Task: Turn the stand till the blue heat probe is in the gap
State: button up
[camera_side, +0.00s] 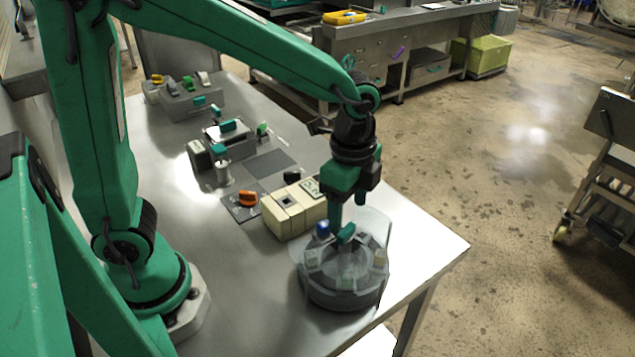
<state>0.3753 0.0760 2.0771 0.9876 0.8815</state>
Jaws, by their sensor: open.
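The round grey stand (340,295) sits near the table's front right corner, with several small pieces in slots around its top. The blue heat probe (323,229) is at the stand's far left side, close to my gripper. A clear curved guard (372,222) rises around part of the stand; I cannot make out its gap clearly. My gripper (338,230) points down over the far part of the stand, just right of the blue probe. It is open. A teal piece beside its fingertips is partly hidden, and I cannot tell whether they touch it.
A cream block unit (290,213) stands just behind and left of the stand. An orange-handled part (247,198) lies on a dark mat left of it. Grey fixtures (190,100) with coloured pieces stand farther back. The steel table (425,250) is bare right of the stand.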

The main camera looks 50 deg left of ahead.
jog(key=shift+r, duration=1.7)
jog(key=s+a+r+n+t, duration=0.2)
jog(key=s+a+n, duration=0.3)
jog(key=a+n, duration=0.1)
jog(key=s+a+r+n+t, duration=0.3)
jog(key=s+a+n, duration=0.2)
jog(key=a+n, duration=0.2)
jog(key=shift+s+n+t, duration=0.3)
jog(key=shift+n, duration=0.4)
